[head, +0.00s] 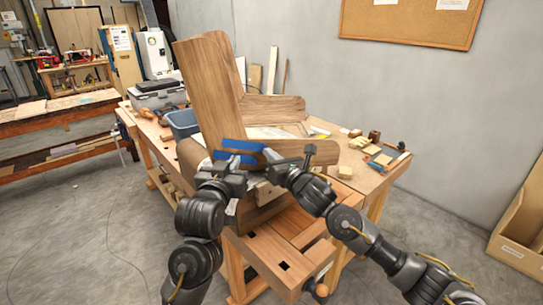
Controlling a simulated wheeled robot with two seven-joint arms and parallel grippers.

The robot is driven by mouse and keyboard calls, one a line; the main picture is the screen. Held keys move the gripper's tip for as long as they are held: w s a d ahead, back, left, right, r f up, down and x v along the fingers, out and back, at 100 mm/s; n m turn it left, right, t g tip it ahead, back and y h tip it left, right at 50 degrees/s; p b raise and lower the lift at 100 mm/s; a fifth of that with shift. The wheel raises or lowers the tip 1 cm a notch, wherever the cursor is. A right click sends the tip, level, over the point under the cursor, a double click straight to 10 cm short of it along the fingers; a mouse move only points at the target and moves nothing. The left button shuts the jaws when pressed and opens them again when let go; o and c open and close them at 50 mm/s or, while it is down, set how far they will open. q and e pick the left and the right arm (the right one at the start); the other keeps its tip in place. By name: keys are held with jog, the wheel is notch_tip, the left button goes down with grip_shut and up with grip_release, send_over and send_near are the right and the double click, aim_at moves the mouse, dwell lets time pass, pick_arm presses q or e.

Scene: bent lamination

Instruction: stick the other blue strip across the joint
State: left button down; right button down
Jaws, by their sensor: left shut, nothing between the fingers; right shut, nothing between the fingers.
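A large wooden piece stands over the bench, with a tall upright board (207,80) meeting a lower board (317,153) that runs right. One blue strip (242,146) lies near where they meet. A second blue strip (234,157) shows just below it, close to my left gripper; whether it lies flat on the wood is unclear. My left gripper (236,165) is shut just below the strips. My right gripper (270,157) is shut just right of the strips, in front of the lower board. Neither visibly holds anything. The grippers partly hide the lower edge of the wood.
The wooden bench (270,255) with its vise is directly below my arms. Small blocks and tools (380,153) lie on its right side. A blue bin (184,123) and a grey case (158,95) stand at back left. A cardboard box (520,225) is at far right.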

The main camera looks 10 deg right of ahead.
dwell(0.3)
jog(key=c, duration=1.7)
grip_release()
jog(key=shift+s+b, duration=0.3)
jog(key=shift+s, duration=3.2)
